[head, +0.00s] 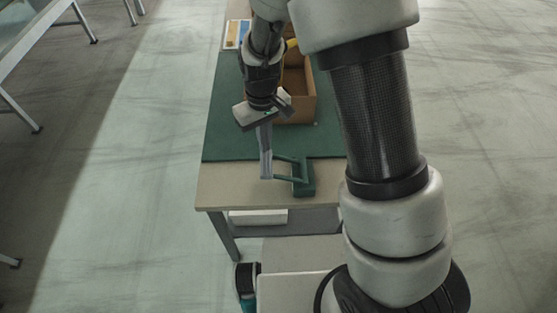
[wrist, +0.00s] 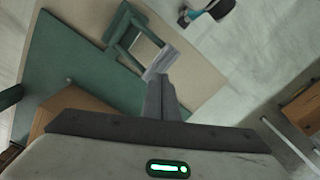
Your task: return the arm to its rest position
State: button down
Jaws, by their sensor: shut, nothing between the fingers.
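My gripper (head: 265,176) hangs fingers-down over the near part of the table, just left of a green open-framed holder (head: 304,180). In the wrist view my gripper (wrist: 160,80) has its fingers together and holds nothing. My arm reaches forward from the right side of the head view and bends back down to the table.
A green mat (head: 226,130) covers most of the table (head: 232,188). An open cardboard box (head: 297,112) stands on it behind my gripper, partly hidden by my arm. A flat blue and white item (head: 237,33) lies at the far left. Floor on both sides is mostly clear.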

jog(key=shift+r, duration=0.1)
dwell(0.4)
jog(key=d+r+m+t+p, duration=0.15)
jog(key=d+r, duration=0.25)
jog(key=r, duration=0.8)
jog(key=s+d+r+m+t+p, duration=0.1)
jog(key=s+d+r+m+t, duration=0.1)
jog(key=s+d+r, duration=0.3)
jog(key=s+d+r+m+t+p, duration=0.2)
jog(key=s+d+r, duration=0.4)
jog(key=s+r, duration=0.6)
notch_tip(320, 180, up, 3)
jog(key=shift+d+f, duration=0.1)
jog(key=shift+d, duration=0.05)
jog(key=shift+w+m, duration=0.1)
jog(key=shift+m, duration=0.15)
